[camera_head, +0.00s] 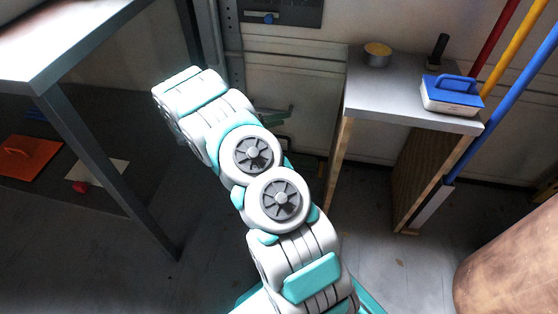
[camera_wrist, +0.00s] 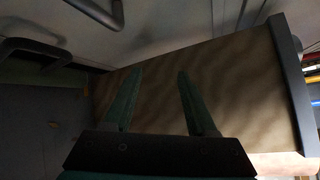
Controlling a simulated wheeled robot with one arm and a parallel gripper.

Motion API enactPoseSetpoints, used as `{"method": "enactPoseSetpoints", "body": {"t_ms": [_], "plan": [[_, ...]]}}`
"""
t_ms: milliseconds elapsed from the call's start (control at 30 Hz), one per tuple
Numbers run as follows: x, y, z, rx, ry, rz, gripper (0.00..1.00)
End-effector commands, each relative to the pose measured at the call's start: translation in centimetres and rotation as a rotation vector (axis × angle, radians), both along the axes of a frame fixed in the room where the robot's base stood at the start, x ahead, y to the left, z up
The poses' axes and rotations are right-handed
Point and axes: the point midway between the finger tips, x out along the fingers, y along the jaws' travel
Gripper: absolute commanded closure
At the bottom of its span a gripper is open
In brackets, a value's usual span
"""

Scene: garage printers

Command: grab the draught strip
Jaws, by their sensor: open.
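I cannot pick out the draught strip for sure in either view. My gripper (camera_wrist: 158,72) is open in the wrist view, with two dark green fingers apart and nothing between them. The fingers point toward the wooden side panel (camera_wrist: 235,85) of a small bench; I cannot tell how far off it is. In the head view my gripper (camera_head: 276,118) shows only in part behind my arm, near the pale wall, left of the bench.
Coloured poles (camera_head: 503,93) lean at right. A dark handle (camera_wrist: 32,47) shows upper left in the wrist view. A table (camera_head: 60,60) stands left; a brown barrel (camera_head: 515,265) stands right.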

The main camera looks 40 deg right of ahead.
Motion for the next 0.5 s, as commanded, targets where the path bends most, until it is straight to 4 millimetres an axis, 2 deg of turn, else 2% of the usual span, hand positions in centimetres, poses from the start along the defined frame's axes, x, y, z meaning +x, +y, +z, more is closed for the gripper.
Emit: {"method": "enactPoseSetpoints", "body": {"t_ms": [33,300,400,500], "plan": [[0.7,-0.1,-2.3,-0.002,0.067,0.04,0.43],[4.9,0.0,-11.8,-0.026,0.399,0.267,0.43],[5.9,0.4,-14.5,-0.034,0.486,0.328,0.43],[6.5,0.7,-16.2,-0.042,0.542,0.369,0.43]]}}
